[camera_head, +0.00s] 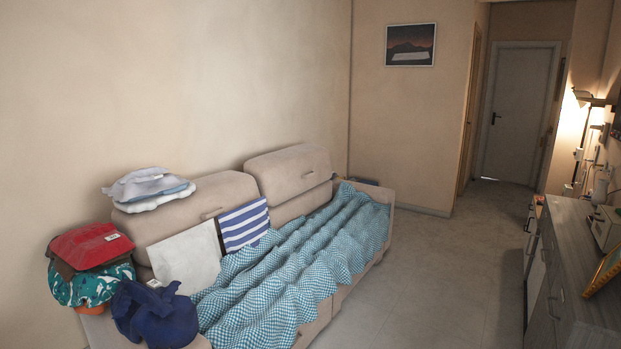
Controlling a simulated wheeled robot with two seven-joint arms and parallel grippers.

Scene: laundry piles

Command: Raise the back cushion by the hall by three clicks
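A beige sofa (341,298) stands along the left wall. Its far back cushion (290,170), on the side toward the hall, stands higher than the near back cushion (192,212). A gap with a lower backrest part shows beneath the far cushion's raised section. A blue-and-white checked blanket (300,262) covers much of the seat. Neither of my grippers is in view.
Folded clothes (150,188) lie on top of the near cushion. Red and green clothes (92,262) and a dark blue cloth (155,315) pile at the near end. A grey dresser (570,285) stands right. The floor (430,280) between is clear toward the hall door (517,110).

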